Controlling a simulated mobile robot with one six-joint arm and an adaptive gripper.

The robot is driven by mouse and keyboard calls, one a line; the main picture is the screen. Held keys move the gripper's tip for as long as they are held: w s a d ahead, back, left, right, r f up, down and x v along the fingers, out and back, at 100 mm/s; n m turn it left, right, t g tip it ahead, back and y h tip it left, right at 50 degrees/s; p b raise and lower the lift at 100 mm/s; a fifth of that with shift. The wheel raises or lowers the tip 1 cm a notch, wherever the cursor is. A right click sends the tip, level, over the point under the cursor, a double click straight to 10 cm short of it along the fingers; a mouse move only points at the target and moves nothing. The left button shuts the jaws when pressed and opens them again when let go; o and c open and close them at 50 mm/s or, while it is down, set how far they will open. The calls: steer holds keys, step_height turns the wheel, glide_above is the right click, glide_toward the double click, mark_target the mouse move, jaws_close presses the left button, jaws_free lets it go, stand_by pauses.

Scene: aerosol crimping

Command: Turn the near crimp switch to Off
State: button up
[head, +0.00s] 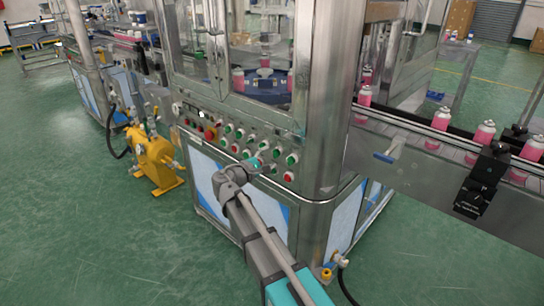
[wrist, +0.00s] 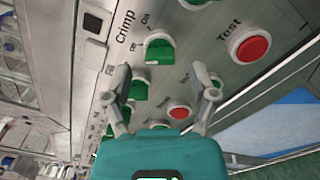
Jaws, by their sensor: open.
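In the wrist view, a green rotary switch (wrist: 160,48) sits beside the printed word "Crimp" on the grey panel (wrist: 215,75). "On" and "Off" marks are printed around it. Its exact setting is hard to read. My gripper (wrist: 160,76) is open and empty, its two fingers spread just below this switch in the picture, with no clear contact. Another green switch (wrist: 138,91) and a red button (wrist: 179,112) show between the fingers. In the head view, my gripper (head: 254,162) is at the panel's lower edge, its fingers mostly hidden; the Crimp label is too small to read there.
A red button (wrist: 252,47) labelled "Test" is right of the switch. In the head view, several green and red controls line the panel (head: 215,128). A conveyor (head: 405,135) with pink cans runs right; a yellow pump (head: 155,158) stands left. The green floor in front is clear.

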steer(key=v, duration=0.9)
steer(key=shift+s+a, duration=0.25)
steer(key=s+d+f+m+g+y, duration=0.15)
steer(key=d+f+m+g, duration=0.35)
steer(key=d, duration=0.5)
steer(key=s+d+f+m+g+y, duration=0.15)
steer(key=d+f+m+g, duration=0.35)
steer(key=d, duration=0.6)
steer(key=s+d+f+m+g+y, duration=0.4)
steer(key=s+d+f+m+y, duration=0.35)
steer(key=s+d, duration=0.4)
step_height(320, 180, up, 22)
steer(key=s+a+p, duration=0.1)
steer(key=p, duration=2.2)
steer(key=shift+s+a+n, duration=0.35)
steer(key=shift+n, duration=0.1)
steer(key=shift+f+y, duration=0.1)
steer(key=shift+y, duration=0.15)
steer(key=shift+c, duration=0.2)
